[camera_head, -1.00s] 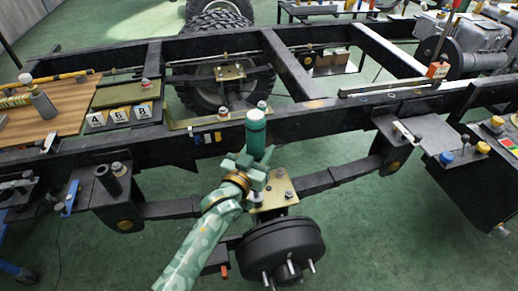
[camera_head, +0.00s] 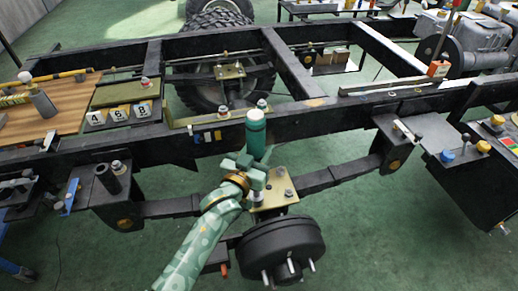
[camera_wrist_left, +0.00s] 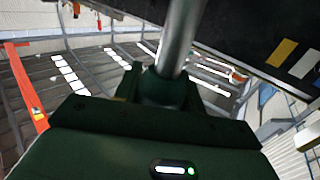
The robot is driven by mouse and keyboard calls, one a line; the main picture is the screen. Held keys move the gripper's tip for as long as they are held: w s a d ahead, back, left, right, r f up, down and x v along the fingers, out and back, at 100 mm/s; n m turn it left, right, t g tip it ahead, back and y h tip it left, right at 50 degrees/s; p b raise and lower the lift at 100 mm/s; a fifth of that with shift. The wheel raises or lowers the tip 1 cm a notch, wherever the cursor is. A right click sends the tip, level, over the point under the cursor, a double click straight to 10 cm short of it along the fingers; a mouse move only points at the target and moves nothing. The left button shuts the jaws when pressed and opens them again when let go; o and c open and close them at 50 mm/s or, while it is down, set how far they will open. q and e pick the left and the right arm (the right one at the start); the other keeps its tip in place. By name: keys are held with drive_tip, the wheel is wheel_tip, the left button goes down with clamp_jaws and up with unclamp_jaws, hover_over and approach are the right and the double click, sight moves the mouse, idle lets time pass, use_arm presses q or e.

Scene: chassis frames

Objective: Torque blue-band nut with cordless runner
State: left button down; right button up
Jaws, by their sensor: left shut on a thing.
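My left gripper (camera_head: 250,168), on a green patterned arm from the bottom of the head view, is shut on a green cylindrical tool, apparently the cordless runner (camera_head: 255,135). The runner stands nearly upright, its lower end by the brass plate (camera_head: 270,203) above the black hub. Bolt heads (camera_head: 281,171) show on that plate. The gripper hides whether the runner touches one. In the left wrist view, a metal shaft (camera_wrist_left: 180,38) rises from a dark green body. I cannot make out a blue band on any nut. My right gripper is not in view.
The black chassis rail (camera_head: 320,120) runs behind the runner, with small yellow, white and blue tags (camera_head: 207,137). A wooden board (camera_head: 60,112) and number blocks (camera_head: 120,113) are at left. Green floor (camera_head: 390,240) is open in front.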

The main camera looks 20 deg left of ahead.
use_arm(q)
drive_tip(key=shift+f, duration=0.45)
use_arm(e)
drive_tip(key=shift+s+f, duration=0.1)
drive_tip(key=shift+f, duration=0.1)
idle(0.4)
use_arm(q)
drive_tip(key=shift+s, duration=0.1)
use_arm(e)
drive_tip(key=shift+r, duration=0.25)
use_arm(q)
drive_tip(key=shift+f, duration=0.2)
idle(0.4)
drive_tip(key=shift+p, duration=0.4)
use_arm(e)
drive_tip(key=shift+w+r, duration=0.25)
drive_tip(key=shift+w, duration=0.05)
use_arm(q)
drive_tip(key=shift+r, duration=0.1)
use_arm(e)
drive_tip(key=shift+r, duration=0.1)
use_arm(q)
drive_tip(key=shift+r, duration=0.15)
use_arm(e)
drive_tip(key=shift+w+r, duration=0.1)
